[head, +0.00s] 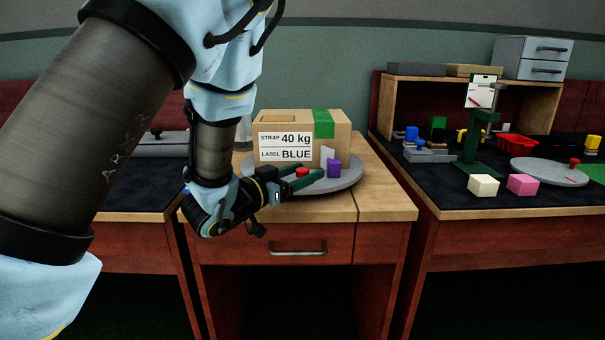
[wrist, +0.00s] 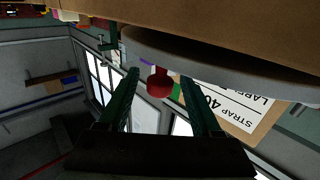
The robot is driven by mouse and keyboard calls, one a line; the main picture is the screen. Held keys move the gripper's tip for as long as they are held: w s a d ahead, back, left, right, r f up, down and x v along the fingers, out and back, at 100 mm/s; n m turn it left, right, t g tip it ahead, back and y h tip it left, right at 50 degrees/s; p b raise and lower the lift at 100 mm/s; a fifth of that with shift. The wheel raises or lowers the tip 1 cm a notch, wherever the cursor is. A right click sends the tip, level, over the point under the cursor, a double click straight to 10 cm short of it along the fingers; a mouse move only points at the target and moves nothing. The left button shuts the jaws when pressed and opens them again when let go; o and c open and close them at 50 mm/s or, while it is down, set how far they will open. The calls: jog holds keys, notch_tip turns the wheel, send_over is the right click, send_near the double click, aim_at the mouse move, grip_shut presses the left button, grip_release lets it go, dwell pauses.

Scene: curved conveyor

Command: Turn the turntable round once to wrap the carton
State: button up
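The carton (head: 290,124) stands on the grey round turntable (head: 345,181), with a green strap and a label reading "STRAP 40 kg, LABEL BLUE". A red knob (head: 302,173) sits near the turntable's front edge; it also shows in the wrist view (wrist: 160,83). My gripper (head: 307,179) is at the turntable's front edge, beside the knob. In the wrist view its two dark green fingers (wrist: 162,88) are apart, one either side of the red knob, with gaps visible. A purple block (head: 334,168) is just right of the knob. My gripper hides part of the turntable's left front.
The turntable stands on a wooden-topped cabinet with a drawer handle (head: 298,248). The right bench holds a second grey disc (head: 549,171) with a red knob, white (head: 483,185) and pink (head: 522,184) blocks, and a green stand (head: 477,138). The cabinet top right of the turntable is clear.

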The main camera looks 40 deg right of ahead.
grip_shut()
dwell(0.3)
dwell(1.0)
